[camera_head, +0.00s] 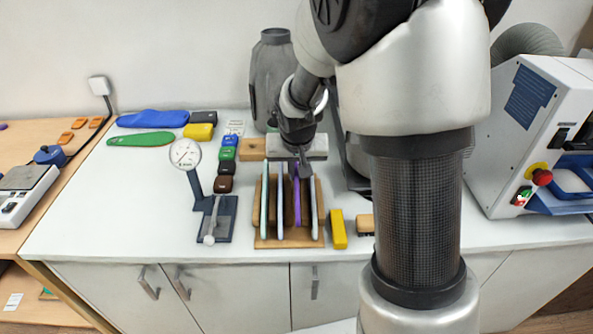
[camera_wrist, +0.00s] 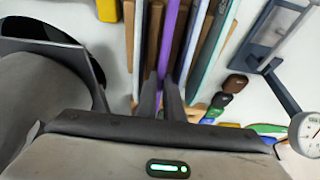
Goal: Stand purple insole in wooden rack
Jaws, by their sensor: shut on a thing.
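The purple insole (camera_head: 297,196) stands on edge in a slot of the wooden rack (camera_head: 272,243), among pale insoles on both sides. In the wrist view the purple insole (camera_wrist: 171,38) runs up between the rack's wooden dividers. My gripper (camera_head: 300,166) is over the far end of the rack, pointing down. In the wrist view its fingers (camera_wrist: 164,92) are closed on the purple insole's end. The insole looks upright and in line with its neighbours. Whether its lower edge touches the rack's base is hidden.
A dial gauge (camera_head: 186,154) on a stand is left of the rack. A yellow block (camera_head: 338,229) and a brush (camera_head: 365,224) are to its right. Coloured blocks (camera_head: 225,167) line its far left. A grey bottle (camera_head: 273,75) stands behind. The counter's front left is clear.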

